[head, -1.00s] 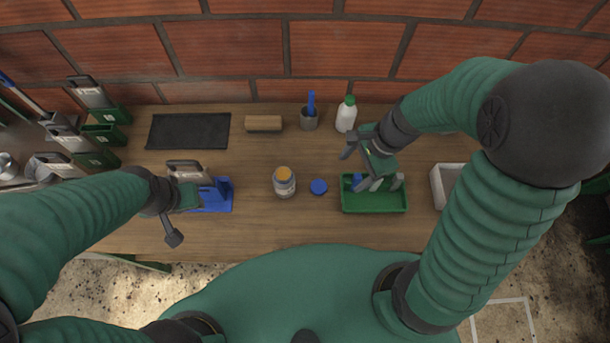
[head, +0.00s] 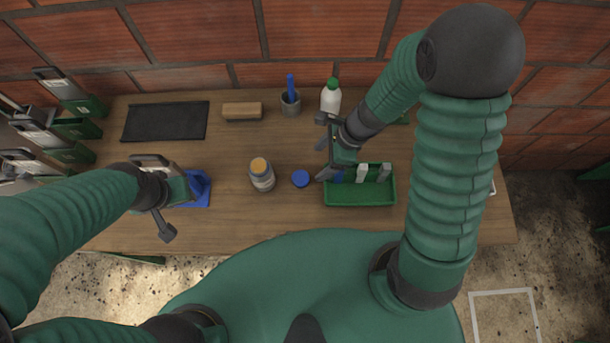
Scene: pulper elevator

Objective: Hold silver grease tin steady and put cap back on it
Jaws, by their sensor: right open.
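The silver grease tin (head: 262,182) stands upright on the wooden bench, its open top showing orange contents. A round blue cap (head: 300,178) lies on the bench just right of the tin, apart from it. My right gripper (head: 323,152) is open and empty, to the right of the cap and over the left end of the green tray. My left gripper (head: 167,208) is well left of the tin, beside a blue stand; only part of its fingers shows, so its opening is unclear.
The green tray (head: 360,200) holds several small items. A white bottle with green cap (head: 330,97), a grey cup with a blue handle (head: 290,103), a wooden block (head: 242,110) and a dark mat (head: 165,121) line the back. The blue stand (head: 198,190) is at left.

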